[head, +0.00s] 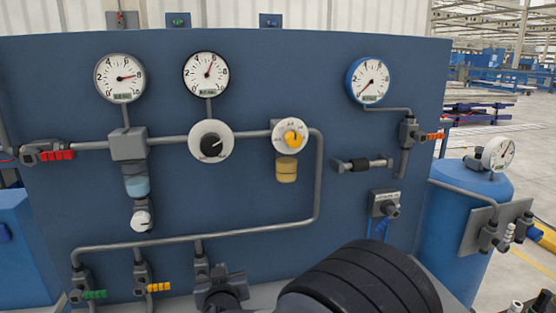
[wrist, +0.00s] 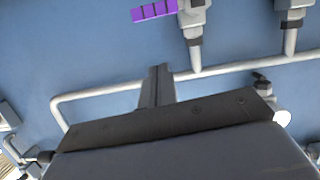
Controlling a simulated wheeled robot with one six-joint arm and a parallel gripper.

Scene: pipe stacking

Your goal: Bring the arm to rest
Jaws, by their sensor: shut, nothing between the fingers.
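My gripper (wrist: 157,72) is shut and empty in the wrist view, its narrow fingers pressed together in front of the blue panel. Its tips overlap the grey lower pipe (wrist: 105,90) in that view; I cannot tell whether they touch it. A valve with a purple handle (wrist: 154,10) is close by at the top. In the head view my dark gripper (head: 221,278) is low in front of the panel (head: 235,195), beneath the lower pipe (head: 185,238). It partly hides a valve there, and its fingertips are hard to make out.
Round gauges (head: 120,77), a black knob (head: 211,146) and a yellow knob (head: 292,137) stick out of the panel. Red (head: 57,155), green (head: 95,294) and yellow (head: 159,287) valve handles project too. A blue tank (head: 465,230) stands at the right.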

